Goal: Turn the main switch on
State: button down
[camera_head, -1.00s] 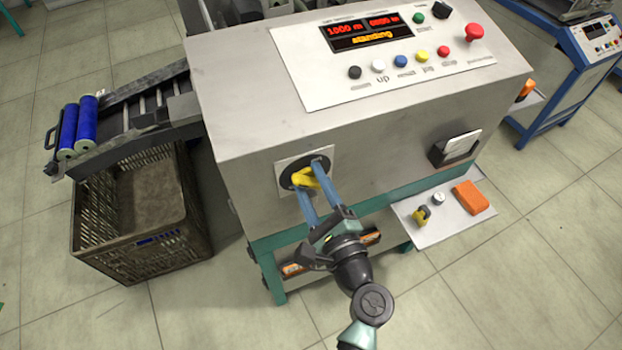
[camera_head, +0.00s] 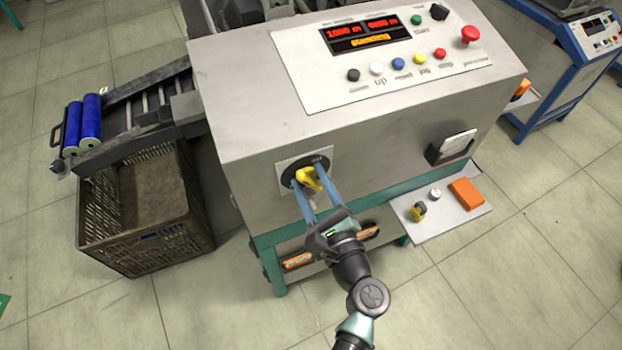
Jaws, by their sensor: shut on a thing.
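The main switch is a yellow knob (camera_head: 308,178) on a black round plate (camera_head: 289,176) with a pale square backing. It sits on the front face of the grey machine (camera_head: 240,160). My gripper (camera_head: 306,183) reaches up to it from below, with its two blue fingers on either side of the yellow knob. The fingers are shut on the knob and hide part of it. The display (camera_head: 362,35) on the top panel is lit with red and orange characters.
Coloured buttons and a red emergency button (camera_head: 470,34) are on the top panel. A dark crate (camera_head: 140,255) stands at left below blue rolls (camera_head: 90,118). A small shelf (camera_head: 440,228) at right holds an orange block (camera_head: 465,194). The floor in front is clear.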

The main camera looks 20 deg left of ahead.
jog(key=shift+m+p, duration=1.15)
jog(key=shift+m, duration=0.55)
grip_release()
jog(key=p+v, duration=0.2)
jog(key=v, duration=0.7)
